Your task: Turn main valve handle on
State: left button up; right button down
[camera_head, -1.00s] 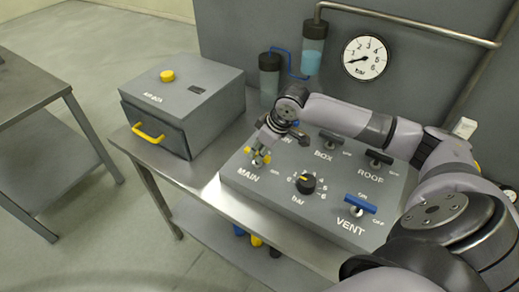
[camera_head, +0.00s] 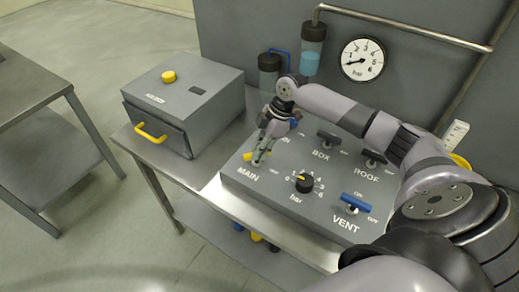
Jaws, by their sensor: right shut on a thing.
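The yellow main valve handle (camera_head: 249,155) is at the left end of the grey valve panel (camera_head: 322,211), above the label MAIN. My right gripper (camera_head: 258,160) reaches down onto it from behind and is shut on it. The fingers hide much of the handle, so its exact angle is hard to tell. My left gripper is not in view.
The panel also bears the dark BOX (camera_head: 328,138) and ROOF (camera_head: 375,157) handles, a bar knob (camera_head: 304,183) and a blue VENT handle (camera_head: 356,203). A grey airbox (camera_head: 187,100) stands left of the panel. A pressure gauge (camera_head: 362,59) is on the wall.

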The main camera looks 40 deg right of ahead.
jog(key=n, duration=0.1)
jog(key=n+g+b, duration=0.1)
jog(key=n, duration=0.2)
jog(key=shift+w+n+g+b, duration=0.25)
jog(key=shift+n+g+b, duration=0.05)
jog(key=shift+g+b, duration=0.1)
jog(key=shift+n+g+b, duration=0.6)
jog(key=shift+n, duration=1)
jog(key=shift+r, duration=0.1)
jog(key=c, duration=1.6)
grip_release()
jog(key=shift+o, duration=0.2)
jog(key=v, duration=1.2)
